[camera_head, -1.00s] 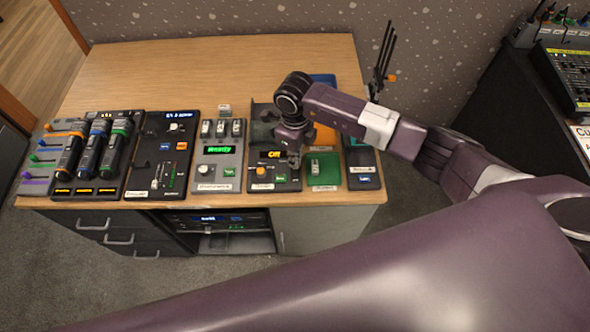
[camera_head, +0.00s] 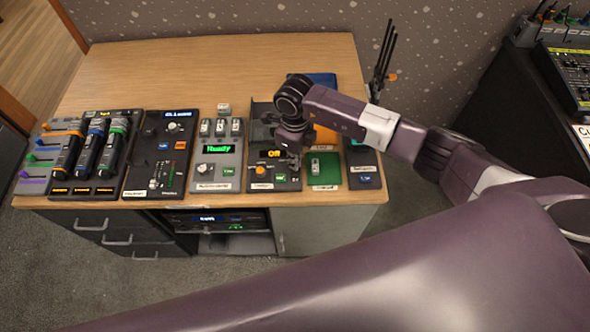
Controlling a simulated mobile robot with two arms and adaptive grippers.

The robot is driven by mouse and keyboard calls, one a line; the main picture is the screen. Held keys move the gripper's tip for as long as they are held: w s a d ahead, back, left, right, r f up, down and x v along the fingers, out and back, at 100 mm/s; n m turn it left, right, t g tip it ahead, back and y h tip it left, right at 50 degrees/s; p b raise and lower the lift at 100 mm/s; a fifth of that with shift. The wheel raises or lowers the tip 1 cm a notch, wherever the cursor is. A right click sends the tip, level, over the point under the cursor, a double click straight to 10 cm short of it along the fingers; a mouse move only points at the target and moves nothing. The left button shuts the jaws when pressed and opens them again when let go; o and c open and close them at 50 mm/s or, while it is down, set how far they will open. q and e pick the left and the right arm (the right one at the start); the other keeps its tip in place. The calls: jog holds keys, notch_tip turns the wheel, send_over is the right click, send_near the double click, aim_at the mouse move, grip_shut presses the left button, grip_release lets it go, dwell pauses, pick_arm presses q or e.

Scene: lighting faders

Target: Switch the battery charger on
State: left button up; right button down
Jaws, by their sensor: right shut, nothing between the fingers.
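A dark unit (camera_head: 268,187) on the wooden table has a lit display reading "Off" in orange (camera_head: 269,154). Below the display are an orange-yellow knob (camera_head: 261,170) and a small green button (camera_head: 281,178). Left of it is a grey unit (camera_head: 218,172) with a green display and several small light blocks in its slots. The labels are too small to read surely, so I cannot tell which unit is the charger. My right gripper (camera_head: 294,160) is shut and empty, pointing down at the right side of the "Off" unit and hiding part of it. Contact is unclear. My left gripper is out of view.
A green tray (camera_head: 324,170) with a small light block sits right of the "Off" unit, then another dark unit (camera_head: 364,165). A fader panel (camera_head: 160,150) and several handheld devices (camera_head: 88,148) stand left. The table's back left is bare. A wall stands behind.

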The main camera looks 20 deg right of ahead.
jog(key=shift+f+b, duration=0.45)
jog(key=shift+f, duration=0.1)
jog(key=shift+r, duration=0.2)
jog(key=shift+r+p, duration=0.6)
jog(key=shift+p, duration=0.05)
jog(key=shift+r+p, duration=1.7)
jog(key=shift+r, duration=1.1)
